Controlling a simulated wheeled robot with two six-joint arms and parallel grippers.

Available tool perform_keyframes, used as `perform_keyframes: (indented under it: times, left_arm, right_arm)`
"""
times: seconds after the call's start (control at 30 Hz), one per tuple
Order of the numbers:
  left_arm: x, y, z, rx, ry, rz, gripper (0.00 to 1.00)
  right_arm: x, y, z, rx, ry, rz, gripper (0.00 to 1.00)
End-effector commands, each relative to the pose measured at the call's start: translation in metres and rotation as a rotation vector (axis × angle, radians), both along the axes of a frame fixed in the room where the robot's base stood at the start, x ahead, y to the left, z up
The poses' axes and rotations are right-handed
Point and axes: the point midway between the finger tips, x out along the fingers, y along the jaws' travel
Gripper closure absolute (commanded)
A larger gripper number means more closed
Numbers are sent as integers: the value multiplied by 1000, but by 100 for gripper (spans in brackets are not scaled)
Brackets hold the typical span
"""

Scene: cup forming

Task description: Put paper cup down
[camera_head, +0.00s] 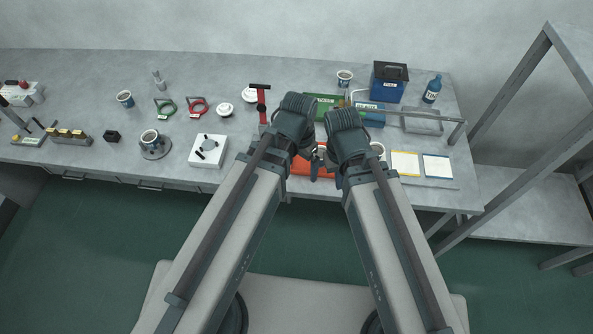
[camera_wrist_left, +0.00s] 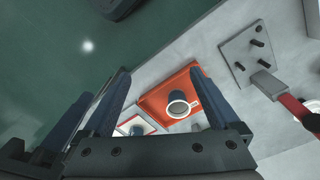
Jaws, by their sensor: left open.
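My left gripper (camera_wrist_left: 160,72) is open, its two fingers spread wide in the left wrist view. A paper cup (camera_wrist_left: 180,108) with a white rim and dark side is on an orange-red tray (camera_wrist_left: 152,102), seen between the fingers. Nothing shows clamped in the fingers. In the head view, my left gripper (camera_head: 317,166) is over the orange-red tray (camera_head: 308,173), and the arms hide the cup there. My right gripper's fingers are hidden behind its wrist, close beside the left one.
A red upright tool (camera_head: 262,105) and a white pegged plate (camera_head: 208,150) are left of the tray. A metal frame stands right.

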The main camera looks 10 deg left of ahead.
Motion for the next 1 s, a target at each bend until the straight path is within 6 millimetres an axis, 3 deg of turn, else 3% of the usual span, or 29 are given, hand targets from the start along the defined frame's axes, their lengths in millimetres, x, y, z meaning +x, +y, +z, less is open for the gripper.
perform_keyframes:
  times: [0.03,0.1,0.23,1.0]
  left_arm:
    - [-15,3,0,39,10,60,5]
    - [-26,6,0,84,15,141,5]
    - [-36,10,1,132,14,230,5]
    - [-36,11,1,141,14,253,5]
  right_arm:
    - [0,0,0,0,0,0,100]
    - [0,0,0,0,0,0,100]
    - [0,0,0,0,0,0,100]
    - [0,0,0,0,0,0,100]
